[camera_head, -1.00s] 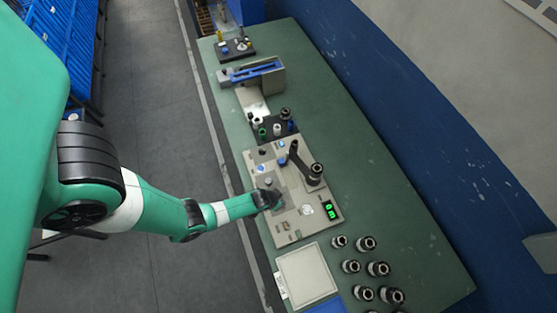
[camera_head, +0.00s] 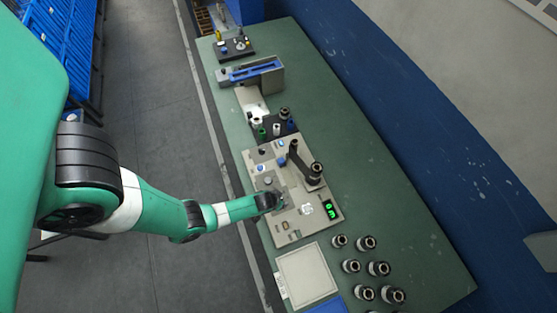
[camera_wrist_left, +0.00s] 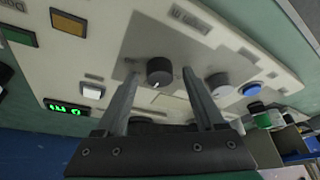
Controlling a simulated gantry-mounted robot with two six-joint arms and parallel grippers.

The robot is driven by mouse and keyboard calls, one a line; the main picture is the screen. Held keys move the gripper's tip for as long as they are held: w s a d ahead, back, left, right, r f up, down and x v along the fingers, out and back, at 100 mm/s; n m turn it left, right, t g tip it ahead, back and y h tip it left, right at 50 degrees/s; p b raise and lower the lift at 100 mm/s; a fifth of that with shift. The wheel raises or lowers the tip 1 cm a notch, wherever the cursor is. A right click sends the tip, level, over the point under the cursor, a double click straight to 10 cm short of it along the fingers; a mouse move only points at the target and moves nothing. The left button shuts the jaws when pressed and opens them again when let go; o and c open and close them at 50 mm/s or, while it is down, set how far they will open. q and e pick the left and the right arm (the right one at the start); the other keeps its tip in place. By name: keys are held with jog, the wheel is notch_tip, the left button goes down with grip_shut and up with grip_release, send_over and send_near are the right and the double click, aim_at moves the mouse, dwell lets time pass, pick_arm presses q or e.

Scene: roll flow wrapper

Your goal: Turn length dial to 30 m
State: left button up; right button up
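My left gripper (camera_head: 280,200) is over the near side of the grey machine panel (camera_head: 290,234) in the head view. In the left wrist view the left gripper (camera_wrist_left: 162,74) is open, its two fingers on either side of a black dial (camera_wrist_left: 159,72) with a white pointer mark. A gap shows between the dial and each finger; contact cannot be told. A grey dial (camera_wrist_left: 220,85) is just right of the fingers. A green digit display (camera_head: 330,209) is lit; it also shows in the left wrist view (camera_wrist_left: 67,108). Its digits and the dial labels are too small to read surely. My right gripper is not in view.
A post with a black roller end (camera_head: 316,170) stands on the panel beyond the gripper. Several black-and-silver cylinders (camera_head: 366,243) stand on the green table (camera_head: 420,250) at lower right. A pale square tray (camera_head: 306,273) lies below the panel. A blue button (camera_wrist_left: 251,89) is near the grey dial.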

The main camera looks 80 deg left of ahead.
pick_arm(q)
jog(key=p+v, duration=0.6)
jog(key=v, duration=0.5)
jog(key=shift+d+r, duration=0.2)
jog(key=shift+r, duration=0.1)
